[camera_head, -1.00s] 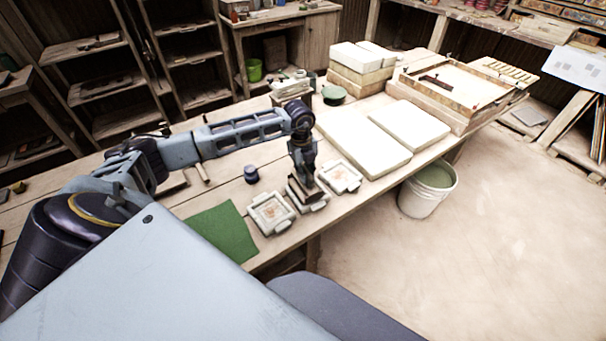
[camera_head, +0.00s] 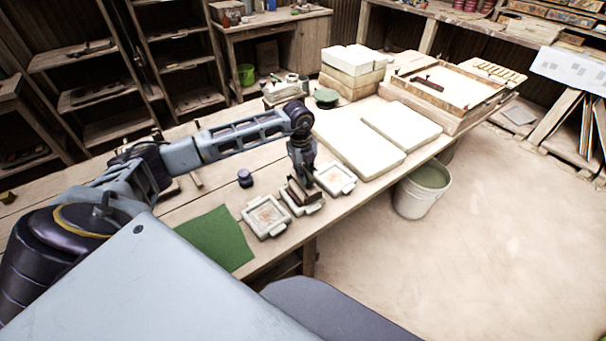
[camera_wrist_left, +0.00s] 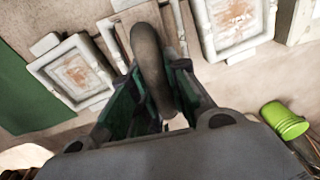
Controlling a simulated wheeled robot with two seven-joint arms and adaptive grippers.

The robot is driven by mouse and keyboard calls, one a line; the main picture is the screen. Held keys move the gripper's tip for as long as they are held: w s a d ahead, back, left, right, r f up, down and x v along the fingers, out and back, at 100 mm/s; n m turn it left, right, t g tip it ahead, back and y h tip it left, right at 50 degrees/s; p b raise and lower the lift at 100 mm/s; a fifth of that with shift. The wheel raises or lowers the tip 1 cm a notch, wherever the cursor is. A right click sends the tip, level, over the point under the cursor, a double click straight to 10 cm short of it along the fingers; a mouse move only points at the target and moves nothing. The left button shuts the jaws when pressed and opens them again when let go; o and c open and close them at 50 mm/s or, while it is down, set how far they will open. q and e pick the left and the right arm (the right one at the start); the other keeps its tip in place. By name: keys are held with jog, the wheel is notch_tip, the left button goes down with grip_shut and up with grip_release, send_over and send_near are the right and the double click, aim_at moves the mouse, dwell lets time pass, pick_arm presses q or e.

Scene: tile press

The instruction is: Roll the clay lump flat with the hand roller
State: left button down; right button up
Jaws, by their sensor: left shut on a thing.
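My left gripper (camera_head: 301,179) reaches down over the middle of three pale square moulds. It is shut on a dark, rounded handle (camera_wrist_left: 150,58), which I take to be the hand roller's. A brown piece (camera_head: 300,192) below the gripper lies over the middle mould (camera_head: 305,209). In the left wrist view the fingers (camera_wrist_left: 155,100) flank the handle, and the middle mould (camera_wrist_left: 108,42) is partly hidden behind it. I cannot make out the clay lump or whether the brown piece touches it. My right gripper is not in view.
Moulds with reddish patches stand left (camera_head: 267,216) and right (camera_head: 337,178) of the middle one. A green mat (camera_head: 212,240) lies at left, and a small dark jar (camera_head: 245,178) behind. White slabs (camera_head: 360,142) lie to the right. A bucket (camera_head: 421,190) stands on the floor.

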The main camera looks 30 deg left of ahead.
pick_arm(q)
jog(key=shift+w+d+f, duration=0.2)
jog(key=shift+f, duration=0.1)
jog(key=shift+w+d, duration=0.1)
jog(key=shift+w, duration=0.25)
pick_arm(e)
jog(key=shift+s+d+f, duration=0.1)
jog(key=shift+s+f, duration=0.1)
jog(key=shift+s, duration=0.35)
pick_arm(q)
jog(key=shift+r, duration=0.1)
